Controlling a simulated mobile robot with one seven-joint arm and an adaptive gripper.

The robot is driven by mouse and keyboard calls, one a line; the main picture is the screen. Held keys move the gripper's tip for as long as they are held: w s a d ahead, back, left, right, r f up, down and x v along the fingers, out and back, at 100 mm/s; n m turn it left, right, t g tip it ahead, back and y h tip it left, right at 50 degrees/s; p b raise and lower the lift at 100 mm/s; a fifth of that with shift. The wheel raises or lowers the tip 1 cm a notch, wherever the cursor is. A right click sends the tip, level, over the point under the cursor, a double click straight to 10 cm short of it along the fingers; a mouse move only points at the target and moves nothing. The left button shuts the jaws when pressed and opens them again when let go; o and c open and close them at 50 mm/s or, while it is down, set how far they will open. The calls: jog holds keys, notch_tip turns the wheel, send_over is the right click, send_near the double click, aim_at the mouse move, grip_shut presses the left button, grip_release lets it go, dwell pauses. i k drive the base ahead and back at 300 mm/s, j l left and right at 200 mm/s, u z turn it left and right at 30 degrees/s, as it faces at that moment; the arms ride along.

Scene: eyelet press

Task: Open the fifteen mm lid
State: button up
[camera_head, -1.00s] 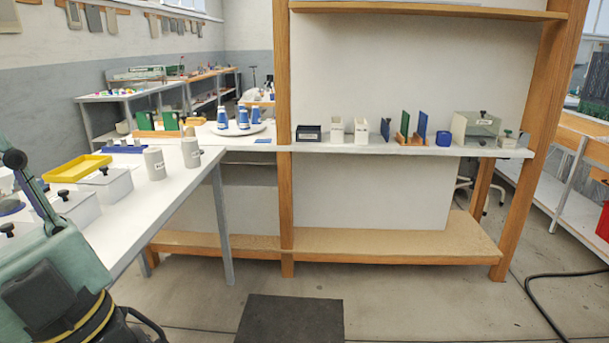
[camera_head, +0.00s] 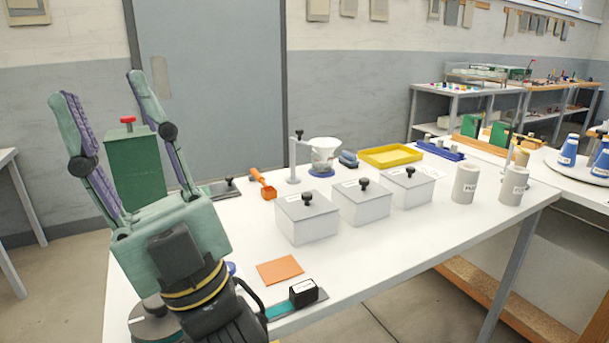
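Three white boxes with grey lids and black knobs stand in a row on the white table: the left box (camera_head: 306,217), the middle box (camera_head: 362,201) and the right box (camera_head: 407,187). All three lids are on. Their labels are too small to read, so I cannot tell which is the fifteen mm one. My gripper (camera_head: 98,86) is at the left, pointing up, with its purple-padded fingers spread wide. It is well to the left of the boxes. A green block with a red knob (camera_head: 136,168) shows between the fingers, apparently behind them; its base is hidden.
An orange scoop (camera_head: 264,187), a funnel on a stand (camera_head: 324,155) and a yellow tray (camera_head: 390,155) lie behind the boxes. Two grey cups (camera_head: 466,184) stand right. An orange square (camera_head: 280,270) and a black block (camera_head: 303,292) lie in front.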

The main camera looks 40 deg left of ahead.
aim_at(303, 206)
jog(key=i+l+u, duration=0.2)
jog(key=u, duration=0.15)
jog(key=i+l+u, duration=0.2)
jog(key=u, duration=0.2)
jog(key=i+l+u, duration=0.15)
jog(key=l+u, duration=0.2)
